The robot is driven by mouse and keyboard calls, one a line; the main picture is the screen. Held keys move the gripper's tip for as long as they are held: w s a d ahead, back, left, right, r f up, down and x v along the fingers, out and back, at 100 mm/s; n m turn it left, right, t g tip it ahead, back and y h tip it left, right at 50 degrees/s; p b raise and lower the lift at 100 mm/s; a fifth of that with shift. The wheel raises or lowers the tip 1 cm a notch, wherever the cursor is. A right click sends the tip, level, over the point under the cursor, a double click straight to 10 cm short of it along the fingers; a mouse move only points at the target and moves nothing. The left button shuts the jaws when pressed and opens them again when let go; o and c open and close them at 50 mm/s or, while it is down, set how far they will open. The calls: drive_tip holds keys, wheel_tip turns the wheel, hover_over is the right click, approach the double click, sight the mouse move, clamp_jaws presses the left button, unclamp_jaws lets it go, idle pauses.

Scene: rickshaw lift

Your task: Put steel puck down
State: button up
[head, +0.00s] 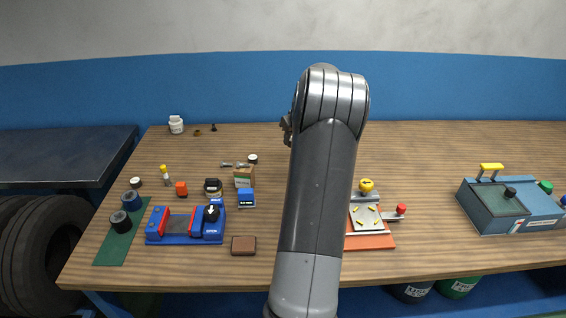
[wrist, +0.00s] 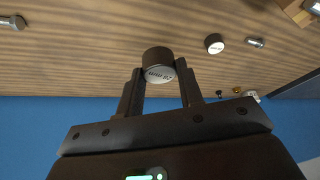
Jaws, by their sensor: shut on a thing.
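The steel puck (wrist: 158,61) is a short dark cylinder with a pale, lettered end face, seen in the wrist view. My gripper (wrist: 161,75) is shut on it, with one finger on each side. Whether the puck touches the wooden table (wrist: 80,65) or hangs above it, I cannot tell. In the head view my arm covers the puck and most of my gripper; only a dark edge shows left of the arm, over the back middle of the table.
A smaller white-faced puck (wrist: 214,43) and a bolt (wrist: 254,42) lie nearby. A blue fixture (head: 185,226), small boxes and a brown block (head: 243,245) stand at left. An orange-based fixture (head: 370,241) and a blue-grey machine (head: 500,207) stand at right. Bare table lies between.

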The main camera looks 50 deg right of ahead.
drive_tip(key=s+d, duration=0.4)
drive_tip(key=s, duration=0.2)
drive_tip(key=shift+m, duration=0.5)
drive_tip(key=w+f, duration=0.2)
drive_tip(key=w, duration=0.1)
drive_tip(key=w+a+f, duration=0.1)
drive_tip(key=w+f, duration=0.1)
drive_tip(key=w, duration=0.2)
drive_tip(key=w+a+f, duration=0.1)
drive_tip(key=w+f, duration=0.1)
drive_tip(key=w, duration=0.2)
drive_tip(key=shift+w+a+f, duration=0.1)
drive_tip(key=shift+a+f, duration=0.15)
drive_tip(key=shift+f, duration=2.2)
drive_tip(key=shift+f, duration=0.2)
drive_tip(key=o, duration=1.1)
drive_tip(key=shift+c, duration=0.2)
drive_tip(key=shift+r, duration=0.1)
drive_tip(key=v, duration=1.2)
drive_tip(key=shift+w+a+r, duration=0.1)
drive_tip(key=shift+a+r, duration=0.05)
drive_tip(key=shift+a, duration=0.05)
